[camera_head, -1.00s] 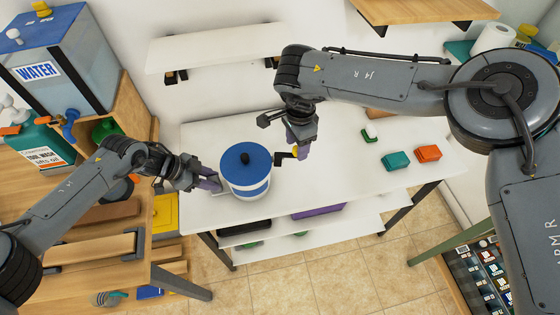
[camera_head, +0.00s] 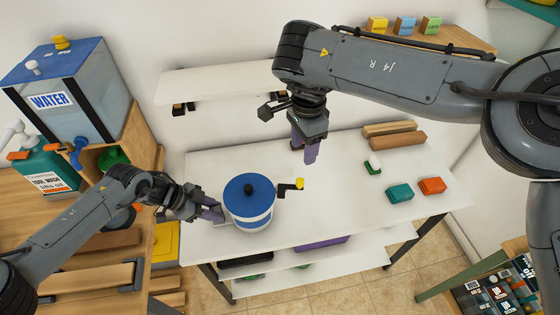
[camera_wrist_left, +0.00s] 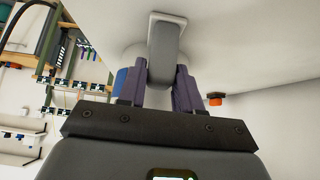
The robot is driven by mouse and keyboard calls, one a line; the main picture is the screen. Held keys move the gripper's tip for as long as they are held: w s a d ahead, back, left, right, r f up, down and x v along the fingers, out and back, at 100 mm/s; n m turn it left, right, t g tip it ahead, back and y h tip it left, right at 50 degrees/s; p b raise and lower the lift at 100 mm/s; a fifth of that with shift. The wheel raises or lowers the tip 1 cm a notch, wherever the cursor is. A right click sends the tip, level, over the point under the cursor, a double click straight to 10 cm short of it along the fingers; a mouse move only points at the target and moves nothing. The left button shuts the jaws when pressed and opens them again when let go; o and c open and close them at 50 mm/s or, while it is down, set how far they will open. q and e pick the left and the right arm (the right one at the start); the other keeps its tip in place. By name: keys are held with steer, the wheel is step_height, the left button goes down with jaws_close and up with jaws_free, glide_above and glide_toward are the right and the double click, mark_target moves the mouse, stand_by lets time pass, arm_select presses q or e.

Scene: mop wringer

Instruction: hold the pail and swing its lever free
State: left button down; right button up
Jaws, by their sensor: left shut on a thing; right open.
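The pail (camera_head: 250,218) is white with a blue band and a blue lid (camera_head: 247,190) topped by a dark knob. It stands upright on the white table.
A teal block (camera_head: 399,193), an orange block (camera_head: 433,186) and a small green-and-white item (camera_head: 374,165) lie right on the table (camera_head: 335,205). Brown bars (camera_head: 398,138) lie at the back right. A water tank (camera_head: 75,95) stands left.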

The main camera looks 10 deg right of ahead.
arm_select(q)
steer(key=shift+s+a+f, duration=0.1)
steer(key=shift+f, duration=0.15)
steer(key=c, duration=0.7)
jaws_free()
steer(key=shift+r, duration=0.1)
steer(key=shift+r, duration=0.1)
